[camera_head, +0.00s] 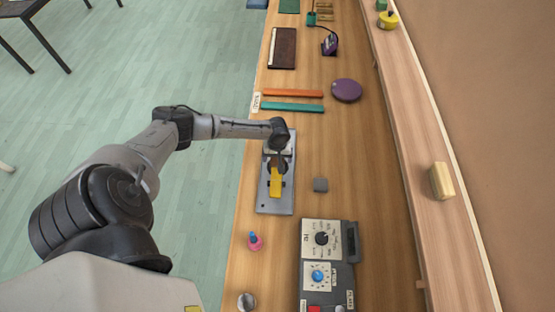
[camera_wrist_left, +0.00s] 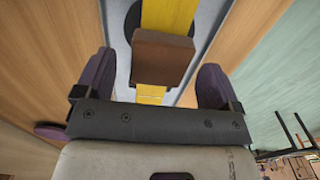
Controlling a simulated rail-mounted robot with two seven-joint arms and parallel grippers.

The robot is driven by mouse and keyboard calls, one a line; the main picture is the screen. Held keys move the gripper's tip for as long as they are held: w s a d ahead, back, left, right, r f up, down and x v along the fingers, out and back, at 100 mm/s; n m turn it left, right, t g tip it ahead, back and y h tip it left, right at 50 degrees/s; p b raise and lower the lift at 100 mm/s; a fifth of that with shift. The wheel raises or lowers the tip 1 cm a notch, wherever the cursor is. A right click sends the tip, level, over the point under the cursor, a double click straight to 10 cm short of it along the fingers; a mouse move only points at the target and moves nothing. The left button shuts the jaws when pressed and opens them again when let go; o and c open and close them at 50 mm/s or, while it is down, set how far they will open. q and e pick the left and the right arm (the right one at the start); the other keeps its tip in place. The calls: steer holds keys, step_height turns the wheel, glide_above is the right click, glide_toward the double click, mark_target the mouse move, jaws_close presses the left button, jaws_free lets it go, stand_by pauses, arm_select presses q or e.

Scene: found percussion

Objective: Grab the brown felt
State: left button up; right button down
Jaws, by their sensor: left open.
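The brown felt (camera_wrist_left: 163,58) is a small brown block lying across a yellow strip (camera_wrist_left: 170,14) on a grey plate. In the head view the felt (camera_head: 277,164) shows as a dark brown patch at the far end of the yellow strip (camera_head: 275,183), on the grey plate (camera_head: 275,207). My left gripper (camera_wrist_left: 155,80) is open, with its two purple-padded fingers on either side of the felt and a gap at each side. In the head view the left gripper (camera_head: 278,152) is over the felt and partly hides it. My right gripper is not in view.
A device with dials (camera_head: 322,239) and a pink-and-blue knob (camera_head: 255,242) are nearer. Orange (camera_head: 292,93) and green (camera_head: 292,107) bars and a purple disc (camera_head: 346,90) lie beyond. A raised shelf (camera_head: 420,130) runs along the right.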

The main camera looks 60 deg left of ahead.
arm_select(q)
steer(key=shift+f, duration=0.45)
steer(key=shift+c, duration=0.4)
steer(key=c, duration=1)
